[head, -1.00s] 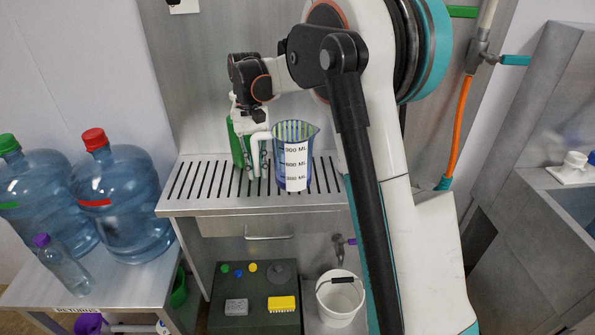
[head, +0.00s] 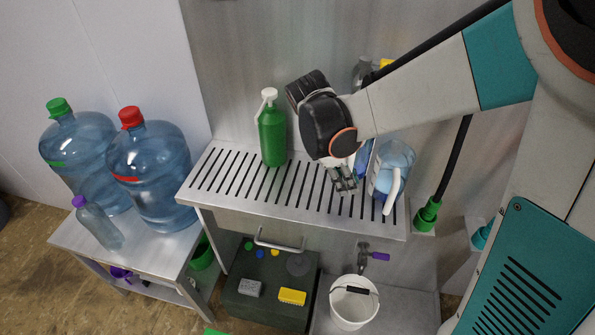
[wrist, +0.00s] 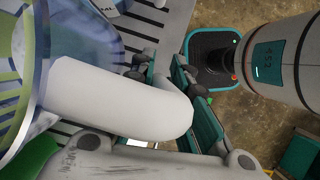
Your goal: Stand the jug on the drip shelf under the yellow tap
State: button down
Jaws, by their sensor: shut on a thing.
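The jug (wrist: 75,40) is clear blue-green with a white handle (wrist: 120,100) that fills the middle of the wrist view. My gripper (head: 345,180) is shut on it at the handle, above the right part of the slotted drip shelf (head: 235,188). In the head view only a blue strip of the jug (head: 363,158) shows behind my gripper. I cannot tell whether its base touches the shelf. A yellow piece (head: 385,63), apparently the yellow tap, shows above my forearm, which hides the rest of it.
A light-blue jug-like vessel (head: 397,156) with a white handle stands close right of the held jug. Large water bottles (head: 150,175) stand on a side table. A white bucket (head: 354,305) is below. The shelf's middle is clear.

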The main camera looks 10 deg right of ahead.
jog(key=shift+d+f+n, duration=0.1)
jog(key=shift+f+n, duration=0.15)
jog(key=shift+n, duration=0.05)
notch_tip(320, 180, down, 9)
jog(key=b, duration=0.3)
jog(key=shift+f, duration=0.2)
jog(key=shift+f, duration=0.15)
jog(key=c, duration=1.6)
grip_release()
jog(key=shift+o, duration=0.2)
jog(key=p+v, duration=0.3)
jog(key=v, duration=0.9)
jog(key=shift+s, duration=0.1)
